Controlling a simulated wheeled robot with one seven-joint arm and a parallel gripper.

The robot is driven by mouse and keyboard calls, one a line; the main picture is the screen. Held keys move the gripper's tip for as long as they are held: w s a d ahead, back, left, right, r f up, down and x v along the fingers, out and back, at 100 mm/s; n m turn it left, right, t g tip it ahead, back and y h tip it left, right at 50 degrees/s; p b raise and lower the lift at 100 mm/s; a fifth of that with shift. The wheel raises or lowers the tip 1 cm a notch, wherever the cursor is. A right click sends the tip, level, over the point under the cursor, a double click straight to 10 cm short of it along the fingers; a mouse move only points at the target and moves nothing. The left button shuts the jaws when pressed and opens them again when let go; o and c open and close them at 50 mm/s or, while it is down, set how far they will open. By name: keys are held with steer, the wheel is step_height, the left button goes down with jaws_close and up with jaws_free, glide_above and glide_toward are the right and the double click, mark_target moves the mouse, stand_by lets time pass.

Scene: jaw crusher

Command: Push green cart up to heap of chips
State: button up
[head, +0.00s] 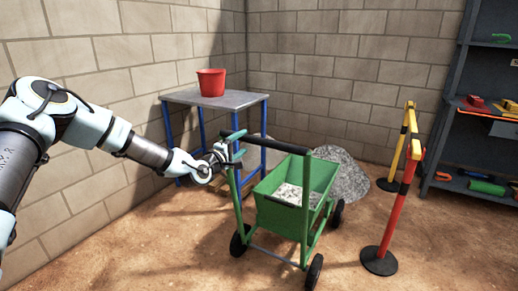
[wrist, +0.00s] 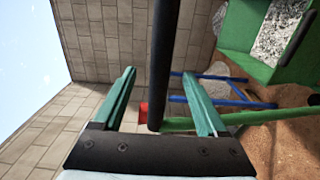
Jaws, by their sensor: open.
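The green cart (head: 287,213) stands on four dark wheels in the middle of the head view, with grey chips (head: 297,194) in its tub. Its black push bar (head: 274,143) is at the near upper side. The grey heap of chips (head: 345,174) lies on the ground just behind the cart, partly hidden by it. My gripper (head: 236,147) is at the left end of the push bar. In the wrist view my gripper (wrist: 160,76) is open, with the black bar (wrist: 163,55) running between its spread fingers. I cannot tell whether either finger touches it.
A grey table (head: 215,99) with blue legs and a red bucket (head: 211,82) stands left behind the cart. A red and yellow barrier (head: 390,205) stands to the right. Dark shelves (head: 478,125) stand at far right. Block walls (head: 345,75) close the corner.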

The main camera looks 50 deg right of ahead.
mark_target(246, 140)
steer(key=shift+b+x, duration=0.9)
steer(key=shift+x, duration=1.5)
steer(key=shift+c, duration=0.2)
jaws_close()
